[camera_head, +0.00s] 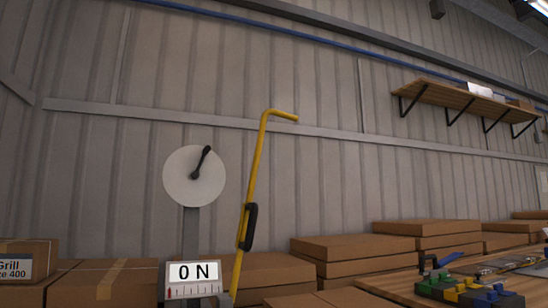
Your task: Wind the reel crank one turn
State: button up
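A pale round reel disc (180,183) stands upright on a grey post (190,232) at left centre. A dark crank (200,165) lies across its face. The crank runs from near the disc's middle to a knob at the upper right, close to the rim. A display box reading "0 N" (194,271) sits in front of the post's lower part, with a small scale under the digits. My gripper is not in this view, and nothing is seen touching the crank.
A yellow bent rod (257,160) with a black grip stands close right of the reel. Cardboard boxes (355,247) line the corrugated wall. A wooden table (395,284) at lower right bears coloured blocks (468,291). A shelf (455,97) hangs at upper right.

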aim_at(195, 175)
jog(key=z, duration=1.15)
jog(key=k, duration=0.9)
jog(key=u, duration=1.65)
jog(key=i, duration=0.25)
jog(key=z, duration=0.05)
